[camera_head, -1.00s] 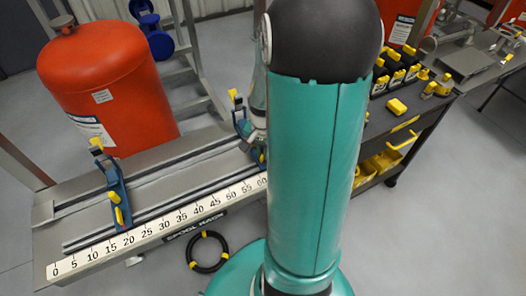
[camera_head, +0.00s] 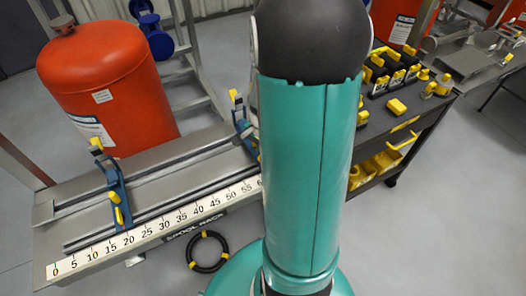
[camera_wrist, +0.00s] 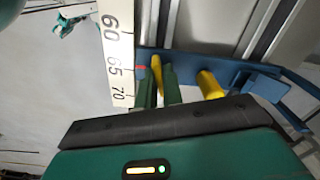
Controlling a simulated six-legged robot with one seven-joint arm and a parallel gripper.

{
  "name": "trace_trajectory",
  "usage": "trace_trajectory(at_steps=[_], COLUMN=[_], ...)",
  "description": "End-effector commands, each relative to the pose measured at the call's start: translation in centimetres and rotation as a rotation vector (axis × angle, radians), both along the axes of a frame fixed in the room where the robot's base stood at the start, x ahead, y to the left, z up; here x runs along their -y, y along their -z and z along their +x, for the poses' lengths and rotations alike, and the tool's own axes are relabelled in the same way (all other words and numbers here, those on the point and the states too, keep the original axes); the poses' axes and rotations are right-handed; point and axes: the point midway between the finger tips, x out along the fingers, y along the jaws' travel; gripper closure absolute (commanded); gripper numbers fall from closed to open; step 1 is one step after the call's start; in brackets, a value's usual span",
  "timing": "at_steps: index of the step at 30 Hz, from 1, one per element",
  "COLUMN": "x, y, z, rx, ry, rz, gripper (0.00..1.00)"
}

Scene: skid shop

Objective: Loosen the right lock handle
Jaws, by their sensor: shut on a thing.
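The right lock handle is the yellow lever (camera_wrist: 156,66) on the right blue bracket (camera_wrist: 190,65), beside the 65 mark in the wrist view. My gripper (camera_wrist: 158,88) is shut on this lever, with a green finger on each side. A thicker yellow knob (camera_wrist: 210,85) on the same bracket stands apart, to the right of the fingers. In the head view, part of the right blue bracket (camera_head: 241,122) shows; its lower part and my gripper are hidden behind my arm.
The brackets sit on a grey rack with a numbered scale (camera_head: 160,229). A left blue bracket (camera_head: 116,187) stands near the 20 mark. A red tank (camera_head: 105,85) stands behind. A dark cart (camera_head: 405,125) with yellow parts stands right. A black ring (camera_head: 207,252) lies on the floor.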

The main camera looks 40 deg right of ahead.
Motion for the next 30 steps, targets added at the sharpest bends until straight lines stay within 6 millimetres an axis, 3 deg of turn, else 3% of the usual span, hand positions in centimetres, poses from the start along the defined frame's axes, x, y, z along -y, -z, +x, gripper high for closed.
trace_trajectory(at_steps=[8,19,21,23,30], x=[-0.02,0.0,0.02,0.02,0.01], y=[-0.06,-0.06,-0.05,-0.04,-0.02], z=[0.06,0.05,0.03,0.02,0.0], rx=[0.001,0.001,0.001,0.001,0.0], ry=[0.265,0.333,0.343,0.342,0.341], rz=[-0.001,-0.001,0.0,0.0,0.0], gripper=[1.0,1.0,0.82,0.7,0.7])
